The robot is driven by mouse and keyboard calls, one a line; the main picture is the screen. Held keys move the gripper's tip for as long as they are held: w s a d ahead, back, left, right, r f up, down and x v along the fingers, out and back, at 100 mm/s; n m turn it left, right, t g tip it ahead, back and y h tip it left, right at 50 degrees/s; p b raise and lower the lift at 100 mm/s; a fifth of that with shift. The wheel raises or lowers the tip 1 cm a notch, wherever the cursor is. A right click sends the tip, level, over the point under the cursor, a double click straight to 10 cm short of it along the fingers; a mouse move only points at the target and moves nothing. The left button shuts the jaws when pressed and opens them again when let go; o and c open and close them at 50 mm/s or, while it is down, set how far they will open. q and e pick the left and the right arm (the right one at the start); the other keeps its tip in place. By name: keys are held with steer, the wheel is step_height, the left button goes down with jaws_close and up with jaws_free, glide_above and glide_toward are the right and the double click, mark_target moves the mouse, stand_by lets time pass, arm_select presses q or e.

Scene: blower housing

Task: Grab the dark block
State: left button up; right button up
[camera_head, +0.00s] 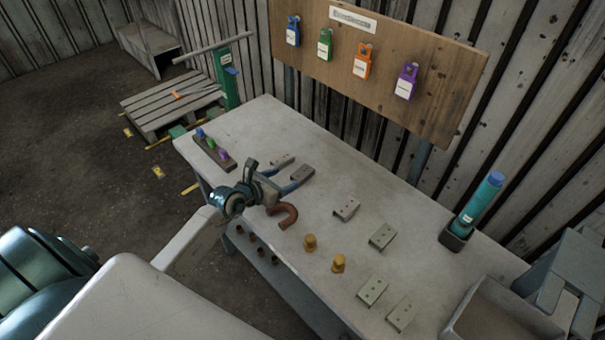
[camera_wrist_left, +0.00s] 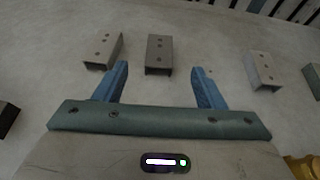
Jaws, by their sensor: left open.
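In the left wrist view this block (camera_wrist_left: 159,51) sits centred just beyond the fingertips of the open left gripper (camera_wrist_left: 160,75). The blue fingers are apart with nothing held between them. My right gripper is not in view.
Several similar metal brackets (camera_head: 346,209) lie further right on the bench (camera_head: 330,185). A brown curved pipe (camera_head: 287,216) and two brass fittings (camera_head: 310,243) are near the front edge. A rack with coloured pieces (camera_head: 212,155) is left; a teal cylinder (camera_head: 480,205) stands right.

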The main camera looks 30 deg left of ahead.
mark_target(302, 173)
arm_select(q)
steer(key=x, duration=0.5)
steer(key=shift+p, duration=0.3)
steer(key=x, duration=0.2)
steer(key=p+x, duration=0.1)
steer(key=x, duration=0.1)
steer(key=shift+w+f, duration=0.25)
steer(key=shift+f, duration=0.25)
steer(key=shift+s, duration=0.1)
steer(key=shift+r, duration=0.1)
steer(key=c, duration=1.2)
